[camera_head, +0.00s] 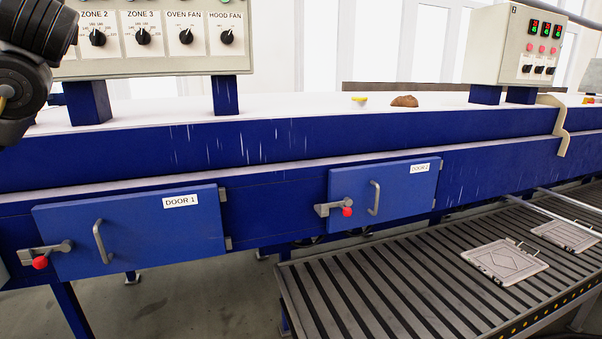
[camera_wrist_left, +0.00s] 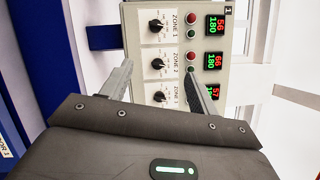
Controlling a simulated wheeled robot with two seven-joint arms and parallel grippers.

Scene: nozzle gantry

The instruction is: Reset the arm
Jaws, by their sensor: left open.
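My left arm (camera_head: 28,65) comes in at the top left of the head view, in front of the left end of a control panel (camera_head: 170,65). My left gripper (camera_wrist_left: 158,68) shows in the left wrist view with its two fingers spread apart and nothing seen between them. The panel also shows there (camera_wrist_left: 178,12), turned sideways, beyond the fingers. I cannot tell whether a finger touches it. The right gripper is in neither view.
The blue oven body has door 1 (camera_head: 140,245) and door 2 (camera_head: 395,190), both apparently shut, with handles and red-knobbed latches. A slatted conveyor (camera_head: 385,290) with flat metal plates (camera_head: 492,262) is at the lower right. A second panel (camera_head: 505,40) stands at the back right.

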